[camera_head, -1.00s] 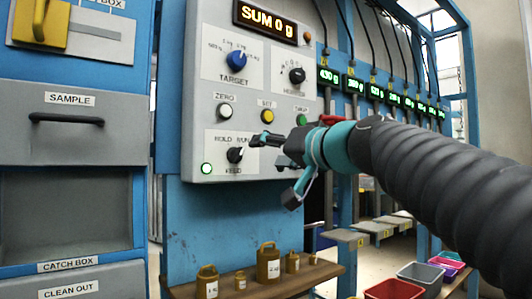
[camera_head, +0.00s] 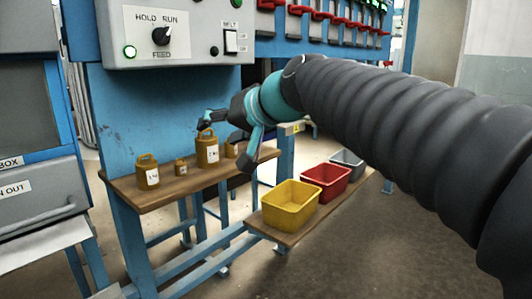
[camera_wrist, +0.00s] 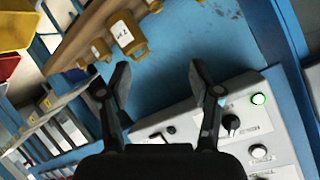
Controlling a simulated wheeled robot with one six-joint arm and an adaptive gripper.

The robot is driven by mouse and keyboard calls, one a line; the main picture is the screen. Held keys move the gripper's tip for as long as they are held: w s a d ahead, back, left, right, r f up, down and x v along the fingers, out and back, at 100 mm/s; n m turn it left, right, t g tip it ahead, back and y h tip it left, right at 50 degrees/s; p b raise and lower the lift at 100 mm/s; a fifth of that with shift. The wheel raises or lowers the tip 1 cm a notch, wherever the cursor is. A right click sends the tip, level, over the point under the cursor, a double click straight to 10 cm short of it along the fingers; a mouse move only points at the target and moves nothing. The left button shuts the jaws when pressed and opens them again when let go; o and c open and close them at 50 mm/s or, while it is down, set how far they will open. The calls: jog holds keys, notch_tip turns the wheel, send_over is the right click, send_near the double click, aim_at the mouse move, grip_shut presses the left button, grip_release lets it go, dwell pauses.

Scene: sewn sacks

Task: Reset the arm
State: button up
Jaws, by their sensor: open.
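My gripper (camera_wrist: 160,85) is open and empty in the wrist view, its two fingers well apart in front of the blue panel. In the head view my gripper (camera_head: 206,124) shows at the end of my arm, below the grey control box and close to the brass weights on the shelf; whether it touches any cannot be told. The control box (camera_head: 180,45) carries a HOLD/RUN feed knob (camera_head: 161,36) and a lit green lamp (camera_head: 130,52). The knob also shows in the wrist view (camera_wrist: 231,122), to the right of the fingers.
Several brass weights (camera_head: 147,176) stand on the wooden shelf (camera_head: 160,196). Yellow (camera_head: 290,212), red (camera_head: 326,183) and grey (camera_head: 347,160) bins stand on a lower board at the right. Grey drawers (camera_head: 40,195) are at the left. Floor is clear at front right.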

jog(key=s+d+f+m+g+h, duration=0.1)
jog(key=s+d+f+h, duration=0.3)
jog(key=s+d+f, duration=0.7)
jog(key=s+d+f+m+g+h, duration=0.1)
jog(key=s+d+f+h, duration=0.4)
jog(key=s+d+f, duration=0.6)
jog(key=shift+s+d+f+m+g, duration=0.25)
jog(key=shift+d+f+g, duration=0.7)
jog(key=shift+f, duration=2.7)
